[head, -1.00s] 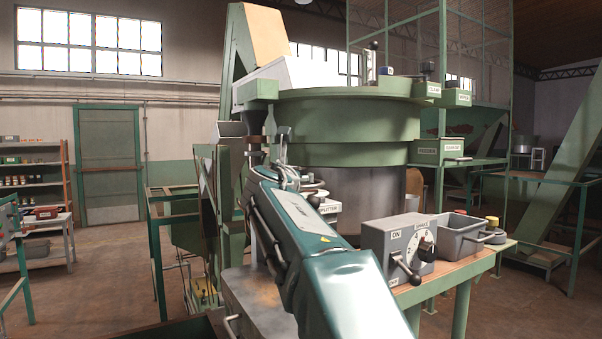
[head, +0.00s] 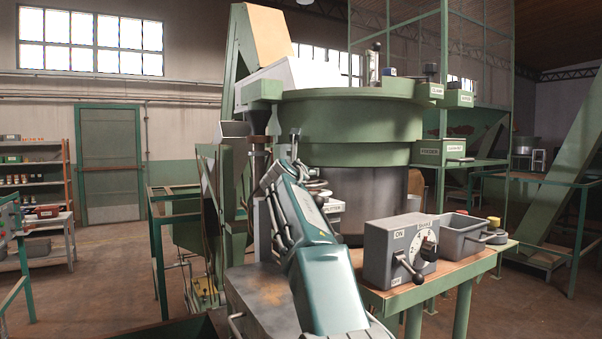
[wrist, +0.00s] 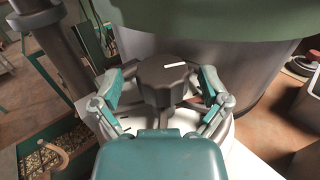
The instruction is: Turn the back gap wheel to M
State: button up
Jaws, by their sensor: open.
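In the wrist view a dark grey lobed wheel (wrist: 163,80) with a white mark on its top stands on a short stem above a pale surface. It looks like a gap wheel, but no letter can be read beside it. My gripper (wrist: 160,88) is open, with one teal finger on each side of the wheel. Whether the fingers touch it cannot be told. In the head view my gripper (head: 282,168) is beside the big green hopper, and my arm hides much of that spot. Which wheel is the back one cannot be told.
The large green-rimmed hopper (head: 350,115) stands close behind my gripper. A grey control box (head: 400,250) with a dial and lever, and a grey tray (head: 468,236), sit on the table to the right. A splitter label (head: 333,207) is just right of my gripper.

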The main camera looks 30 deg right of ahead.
jog(key=shift+a, duration=0.15)
jog(key=shift+d+f, duration=0.1)
jog(key=shift+d, duration=0.2)
jog(key=c, duration=1.1)
jog(key=shift+c, duration=0.2)
jog(key=shift+w+a+h, duration=0.1)
jog(key=shift+h, duration=0.2)
jog(key=shift+w+m+g+h, duration=0.1)
jog(key=shift+m+g+h, duration=0.4)
jog(key=shift+m+g, duration=0.25)
jog(key=shift+a+m+g+h, duration=0.1)
jog(key=shift+m+g+h, duration=0.95)
jog(key=shift+g, duration=0.4)
jog(key=shift+m+g+h, duration=0.25)
jog(key=shift+m+g, duration=0.15)
jog(key=shift+g, duration=0.2)
jog(key=o, duration=1.1)
jog(key=shift+f, duration=0.1)
jog(key=shift+o, duration=0.2)
